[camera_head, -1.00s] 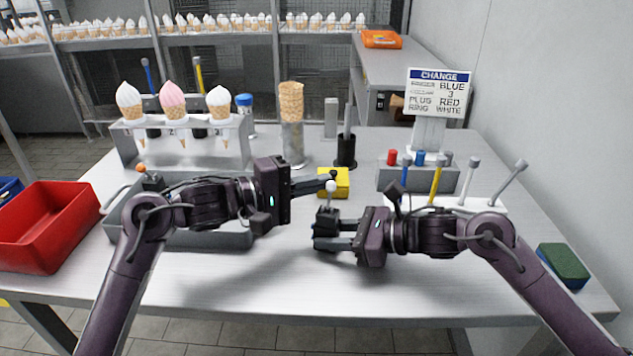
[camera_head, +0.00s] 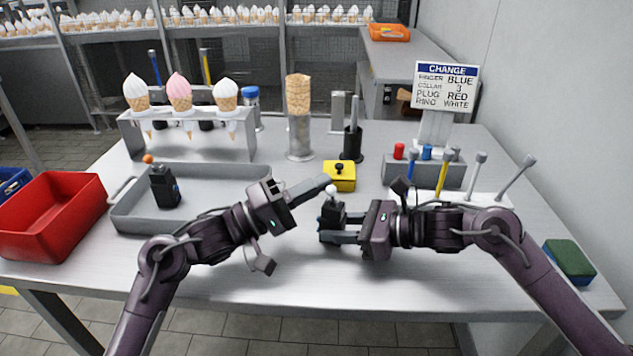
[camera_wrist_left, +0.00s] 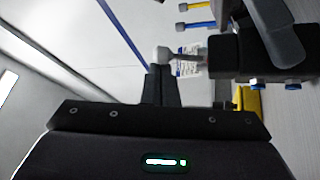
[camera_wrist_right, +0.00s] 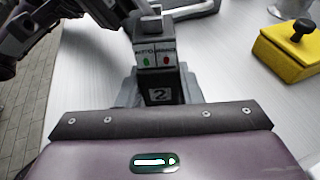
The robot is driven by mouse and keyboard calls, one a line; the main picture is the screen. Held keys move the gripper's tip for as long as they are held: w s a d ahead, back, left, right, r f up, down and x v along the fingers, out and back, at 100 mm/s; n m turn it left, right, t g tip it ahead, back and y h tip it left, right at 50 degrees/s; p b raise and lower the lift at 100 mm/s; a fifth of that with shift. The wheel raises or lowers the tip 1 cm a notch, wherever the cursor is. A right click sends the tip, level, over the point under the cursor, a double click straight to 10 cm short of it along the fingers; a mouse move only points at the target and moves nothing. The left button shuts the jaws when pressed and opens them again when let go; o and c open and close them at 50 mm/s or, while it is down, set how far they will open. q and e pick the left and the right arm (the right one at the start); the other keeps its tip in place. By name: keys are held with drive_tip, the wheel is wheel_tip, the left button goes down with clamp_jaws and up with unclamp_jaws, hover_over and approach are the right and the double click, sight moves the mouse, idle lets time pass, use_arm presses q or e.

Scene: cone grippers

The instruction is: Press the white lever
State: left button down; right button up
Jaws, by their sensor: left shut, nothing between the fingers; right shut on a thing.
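A black switch box (camera_head: 331,218) with a short lever topped by a white knob (camera_head: 331,190) is held upright above the table by my right gripper (camera_head: 338,230). In the right wrist view the box (camera_wrist_right: 158,78) shows a green mark, a red mark and the number 2. My left gripper (camera_head: 326,182) is shut and empty, its fingertips right at the white knob. In the left wrist view the knob (camera_wrist_left: 163,54) is at the fingertips (camera_wrist_left: 160,75), with the lever running right to the box (camera_wrist_left: 255,55). I cannot tell whether they touch.
A grey tray (camera_head: 125,215) holds another black box with an orange knob (camera_head: 165,185). A yellow block (camera_head: 340,180) stands just behind the held box. Posts with grey caps (camera_head: 478,170) stand at right, near a sign (camera_head: 446,88). The table front is clear.

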use_arm(q)
drive_tip(key=s+a, duration=0.5)
drive_tip(key=a, duration=0.6)
drive_tip(key=shift+s+a+f, duration=0.15)
drive_tip(key=shift+s+a, duration=0.25)
use_arm(e)
drive_tip(key=o, duration=0.8)
drive_tip(key=shift+o, duration=0.2)
